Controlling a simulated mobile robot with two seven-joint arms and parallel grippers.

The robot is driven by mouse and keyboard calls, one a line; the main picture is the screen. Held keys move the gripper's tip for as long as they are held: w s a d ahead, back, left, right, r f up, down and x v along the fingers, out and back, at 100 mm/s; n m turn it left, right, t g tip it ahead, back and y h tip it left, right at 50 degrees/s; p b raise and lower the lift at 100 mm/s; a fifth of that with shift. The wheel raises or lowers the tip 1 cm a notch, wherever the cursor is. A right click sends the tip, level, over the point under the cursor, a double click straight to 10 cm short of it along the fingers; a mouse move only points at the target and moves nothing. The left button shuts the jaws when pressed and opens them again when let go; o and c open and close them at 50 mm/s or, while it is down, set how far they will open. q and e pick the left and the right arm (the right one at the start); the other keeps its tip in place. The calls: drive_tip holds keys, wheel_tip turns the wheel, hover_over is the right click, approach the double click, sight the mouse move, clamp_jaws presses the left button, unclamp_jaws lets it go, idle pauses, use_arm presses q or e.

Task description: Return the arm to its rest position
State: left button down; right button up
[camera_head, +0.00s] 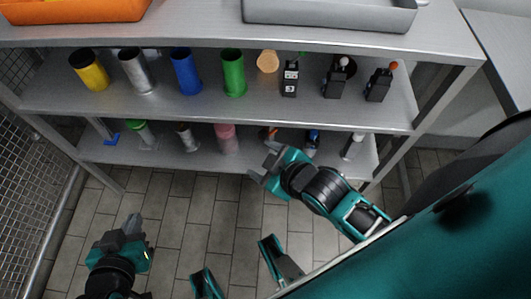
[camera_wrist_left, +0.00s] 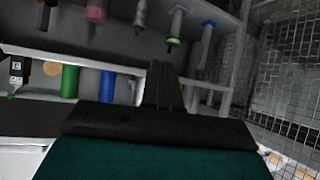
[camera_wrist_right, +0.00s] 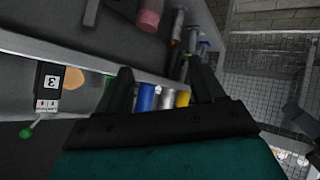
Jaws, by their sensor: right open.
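My left gripper (camera_head: 132,226) is at the lower left of the head view, over the tiled floor in front of the shelf. In the left wrist view its fingers (camera_wrist_left: 165,84) are together with nothing visible between them. My right gripper (camera_head: 263,163) is at the centre of the head view, at the front of the lower shelf. In the right wrist view its fingers (camera_wrist_right: 162,88) are apart, with nothing held between them. The head view does not show clearly whether it touches the shelf.
The metal shelf (camera_head: 60,97) holds yellow (camera_head: 91,72), grey, blue (camera_head: 186,72) and green (camera_head: 233,72) cylinders and several black devices (camera_head: 379,84). An orange tray (camera_head: 75,10) and a grey tray (camera_head: 330,18) stand on top. Wire mesh (camera_head: 30,160) borders the left. The floor between is clear.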

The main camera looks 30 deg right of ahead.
drive_tip(key=m, duration=0.3)
drive_tip(key=s+m, duration=0.1)
drive_tip(key=m, duration=0.1)
drive_tip(key=shift+a+y, duration=0.25)
drive_tip(key=shift+y, duration=0.15)
use_arm(q)
wheel_tip(320, 180, up, 6)
drive_tip(key=s+a+y+p, duration=0.1)
drive_tip(key=a+p, duration=0.1)
drive_tip(key=p, duration=0.8)
drive_tip(key=shift+s+a+r+p, duration=0.2)
drive_tip(key=shift+s+a+p, duration=0.1)
drive_tip(key=shift+a+p, duration=0.1)
use_arm(e)
wheel_tip(320, 180, up, 7)
drive_tip(key=s+d+h, duration=0.1)
drive_tip(key=d, duration=0.1)
drive_tip(key=shift+s+d+f, duration=0.2)
drive_tip(key=shift+d, duration=0.2)
